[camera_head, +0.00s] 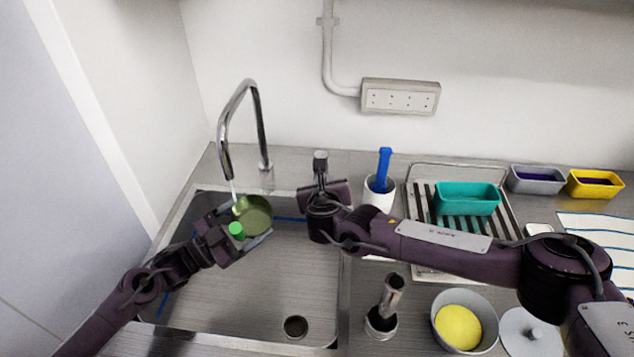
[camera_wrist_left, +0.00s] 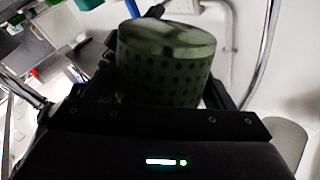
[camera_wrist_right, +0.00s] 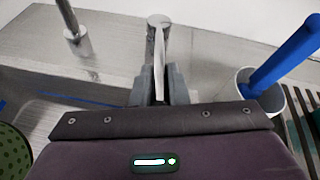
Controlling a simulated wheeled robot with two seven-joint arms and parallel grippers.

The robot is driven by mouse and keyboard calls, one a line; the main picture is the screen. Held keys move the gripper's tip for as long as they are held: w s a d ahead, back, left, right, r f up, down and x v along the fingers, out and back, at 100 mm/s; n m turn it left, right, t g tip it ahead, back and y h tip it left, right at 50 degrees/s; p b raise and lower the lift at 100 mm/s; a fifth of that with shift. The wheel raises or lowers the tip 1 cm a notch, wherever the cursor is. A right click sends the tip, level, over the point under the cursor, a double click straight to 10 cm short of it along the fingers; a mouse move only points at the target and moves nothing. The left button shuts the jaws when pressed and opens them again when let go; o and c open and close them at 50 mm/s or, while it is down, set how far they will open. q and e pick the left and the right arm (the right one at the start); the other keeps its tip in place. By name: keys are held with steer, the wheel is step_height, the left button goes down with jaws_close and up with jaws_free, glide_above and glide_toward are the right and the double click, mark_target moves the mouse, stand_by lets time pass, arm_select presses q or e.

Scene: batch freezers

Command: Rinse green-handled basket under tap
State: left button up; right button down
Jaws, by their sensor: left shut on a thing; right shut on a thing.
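The green perforated basket (camera_head: 257,215) is above the sink, below the spout of the tap (camera_head: 226,150), with its bright green handle (camera_head: 236,230) toward me. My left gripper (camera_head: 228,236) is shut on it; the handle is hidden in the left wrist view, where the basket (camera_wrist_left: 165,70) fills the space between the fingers. A thin pale stream (camera_head: 233,188) runs from the spout to the basket. My right gripper (camera_head: 321,190) is shut on the tap lever (camera_head: 320,160) behind the sink; the lever (camera_wrist_right: 158,55) stands between its fingers in the right wrist view.
The sink basin (camera_head: 250,285) is otherwise empty, with a drain at its front. To the right are a white cup (camera_head: 378,194) with a blue-handled tool, a rack with a teal tub (camera_head: 467,199), a bowl with a yellow sponge (camera_head: 458,327) and a metal canister (camera_head: 381,322).

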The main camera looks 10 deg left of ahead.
steer(key=shift+w+d+n+y, duration=0.15)
steer(key=shift+d+n+y, duration=0.25)
steer(key=shift+d, duration=0.05)
steer(key=c, duration=1.4)
jaws_free()
steer(key=v, duration=1.2)
